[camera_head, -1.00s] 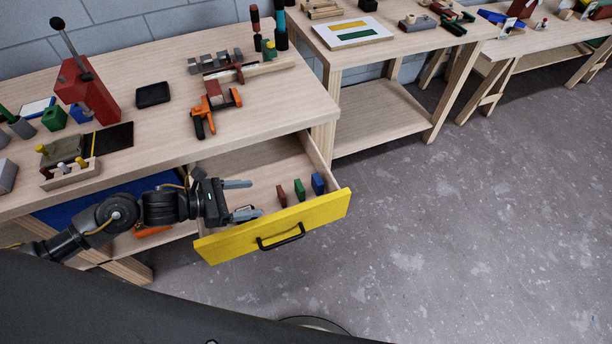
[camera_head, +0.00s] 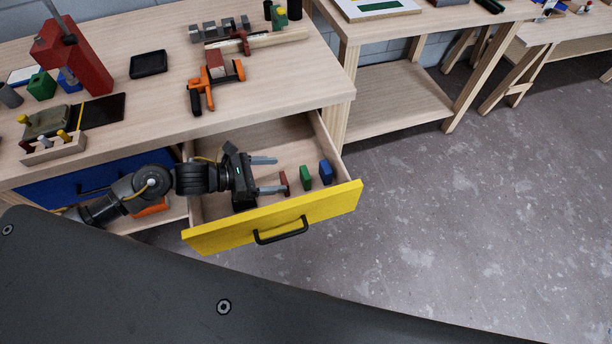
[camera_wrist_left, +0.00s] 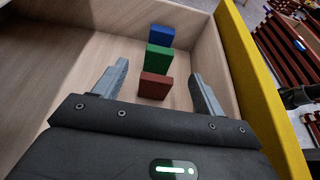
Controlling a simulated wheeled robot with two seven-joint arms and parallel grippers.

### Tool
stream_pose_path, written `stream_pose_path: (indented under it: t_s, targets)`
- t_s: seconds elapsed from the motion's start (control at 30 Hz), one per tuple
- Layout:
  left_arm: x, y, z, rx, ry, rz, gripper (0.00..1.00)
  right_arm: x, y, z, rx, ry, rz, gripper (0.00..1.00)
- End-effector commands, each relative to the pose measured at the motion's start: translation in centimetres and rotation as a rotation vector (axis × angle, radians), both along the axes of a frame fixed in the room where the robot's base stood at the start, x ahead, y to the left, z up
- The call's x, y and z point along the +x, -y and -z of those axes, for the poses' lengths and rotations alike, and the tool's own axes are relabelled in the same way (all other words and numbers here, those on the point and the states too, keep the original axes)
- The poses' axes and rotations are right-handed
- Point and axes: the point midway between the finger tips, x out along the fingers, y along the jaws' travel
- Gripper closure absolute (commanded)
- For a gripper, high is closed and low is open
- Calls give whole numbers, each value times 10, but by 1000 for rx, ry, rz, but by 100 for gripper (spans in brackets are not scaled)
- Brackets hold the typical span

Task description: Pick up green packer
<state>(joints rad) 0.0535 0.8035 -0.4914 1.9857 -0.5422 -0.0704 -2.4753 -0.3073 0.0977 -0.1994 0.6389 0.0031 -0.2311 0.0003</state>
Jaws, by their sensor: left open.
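The green packer (camera_head: 305,176) is a small upright block in the open drawer, between a red packer (camera_head: 284,182) and a blue packer (camera_head: 325,171). In the left wrist view the green packer (camera_wrist_left: 158,58) stands in the middle of the row, behind the red packer (camera_wrist_left: 154,86) and in front of the blue packer (camera_wrist_left: 161,37). My left gripper (camera_head: 270,175) is inside the drawer, open and empty. In the wrist view its fingers (camera_wrist_left: 158,90) spread either side of the red packer, short of the green one. My right gripper is not in view.
The drawer's yellow front (camera_head: 275,220) and wooden walls surround my left gripper. The workbench top (camera_head: 150,95) overhangs the drawer's back, with an orange clamp (camera_head: 212,82) and a red press (camera_head: 75,55) on it. Grey floor (camera_head: 470,220) is clear to the right.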

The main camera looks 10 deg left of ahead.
Motion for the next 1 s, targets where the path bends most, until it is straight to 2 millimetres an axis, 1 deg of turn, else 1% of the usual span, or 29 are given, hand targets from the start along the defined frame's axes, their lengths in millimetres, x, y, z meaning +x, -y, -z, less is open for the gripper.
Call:
stream_pose_path:
  t_s: [0.03, 0.13, 0.37, 0.57, 0.7, 0.8, 1.0]
  targets:
    - [4, 6, 1, -2, 0, -2, 29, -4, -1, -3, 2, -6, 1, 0]
    - [9, 13, 6, -1, 0, -2, 29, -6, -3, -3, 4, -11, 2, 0]
    - [11, 18, 9, 1, -1, -1, 29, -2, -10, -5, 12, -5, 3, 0]
    - [24, 40, 18, -2, -2, -3, 29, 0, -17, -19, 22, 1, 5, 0]
    - [32, 52, 27, 0, -1, -4, 29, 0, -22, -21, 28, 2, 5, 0]
    - [35, 57, 30, 0, 1, -2, 29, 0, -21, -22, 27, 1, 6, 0]
    - [35, 57, 31, 2, 1, -1, 29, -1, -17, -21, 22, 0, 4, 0]
